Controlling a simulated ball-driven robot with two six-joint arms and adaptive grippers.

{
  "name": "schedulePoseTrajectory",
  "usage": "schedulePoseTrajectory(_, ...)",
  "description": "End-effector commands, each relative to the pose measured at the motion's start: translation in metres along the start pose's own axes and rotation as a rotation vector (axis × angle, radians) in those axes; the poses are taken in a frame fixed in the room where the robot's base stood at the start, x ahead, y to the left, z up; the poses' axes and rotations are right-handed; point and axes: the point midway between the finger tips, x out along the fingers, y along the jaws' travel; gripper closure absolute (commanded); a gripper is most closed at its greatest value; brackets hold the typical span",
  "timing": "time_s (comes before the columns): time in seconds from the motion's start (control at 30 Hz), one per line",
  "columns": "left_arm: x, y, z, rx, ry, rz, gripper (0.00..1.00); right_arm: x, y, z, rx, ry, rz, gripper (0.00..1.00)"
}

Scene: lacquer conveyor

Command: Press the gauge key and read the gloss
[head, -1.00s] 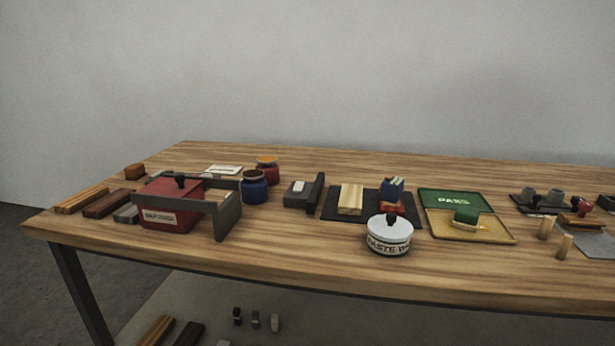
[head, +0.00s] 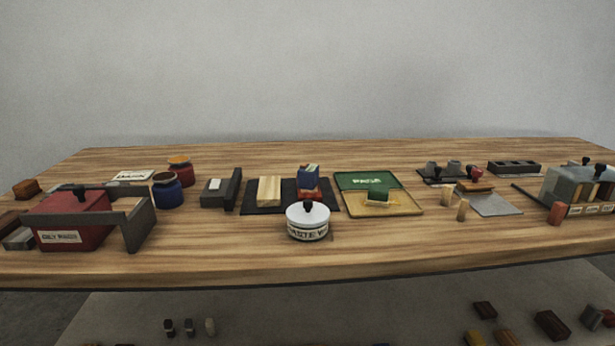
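A small dark grey device with a pale patch on it (head: 216,187) stands on the table left of the middle. It looks like the gauge, but I cannot make out its key or any reading. To its right, a pale wood block (head: 269,190) lies on a black mat (head: 244,204). A red and blue block-like item (head: 308,181) stands at the mat's right end. Neither of my grippers is in view, and nothing touches the device.
A white paste tin (head: 307,225) stands in front of the mat. A red box (head: 68,222) and grey bracket (head: 137,223) are at left, jars (head: 167,191) behind. A grey lidded case (head: 572,186) is far right. The front table strip is clear.

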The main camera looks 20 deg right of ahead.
Motion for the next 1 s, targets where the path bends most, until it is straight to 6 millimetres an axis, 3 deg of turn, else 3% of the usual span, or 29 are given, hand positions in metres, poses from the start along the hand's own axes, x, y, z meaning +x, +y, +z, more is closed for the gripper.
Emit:
schedulePoseTrajectory(0.13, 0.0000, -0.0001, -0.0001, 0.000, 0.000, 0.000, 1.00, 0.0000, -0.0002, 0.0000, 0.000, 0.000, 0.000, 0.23)
schedulePoseTrajectory(0.7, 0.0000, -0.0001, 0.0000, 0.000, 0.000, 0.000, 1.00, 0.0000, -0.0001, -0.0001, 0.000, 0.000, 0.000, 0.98)
schedulePoseTrajectory(1.0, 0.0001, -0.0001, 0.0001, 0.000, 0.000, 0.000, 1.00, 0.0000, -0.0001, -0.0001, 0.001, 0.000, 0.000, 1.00)
